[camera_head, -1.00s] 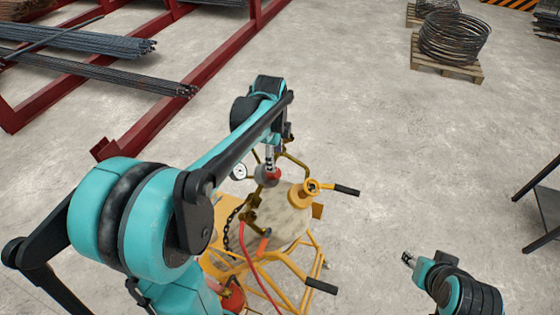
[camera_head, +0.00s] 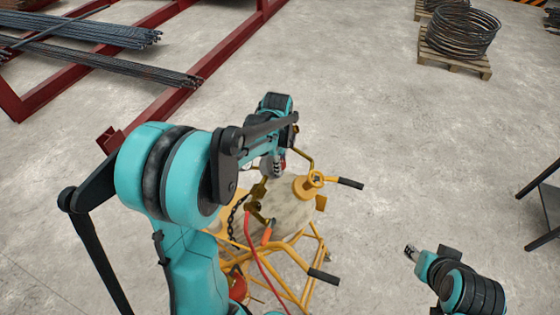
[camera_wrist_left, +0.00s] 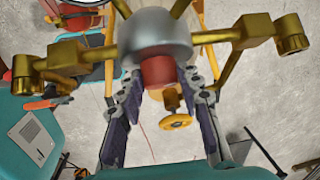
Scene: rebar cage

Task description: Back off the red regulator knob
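The red regulator knob (camera_wrist_left: 158,72) projects from a silver regulator body (camera_wrist_left: 155,35) with brass arms to both sides, in the left wrist view. My left gripper (camera_wrist_left: 162,85) has its two dark fingers on either side of the knob, with small gaps seeming to show between them. It is open. In the head view my left gripper (camera_head: 272,168) is at the regulator, and only a bit of the red knob (camera_head: 283,160) shows past it. My right gripper (camera_head: 409,250) is away at the lower right, too small to tell whether open.
A yellow cart (camera_head: 318,240) with black-gripped handles carries the cylinders. A yellow handwheel (camera_wrist_left: 175,122) lies beyond the knob in the wrist view. A red hose (camera_head: 250,238) and chain hang close by. Red racks with rebar (camera_head: 150,72) stand at upper left.

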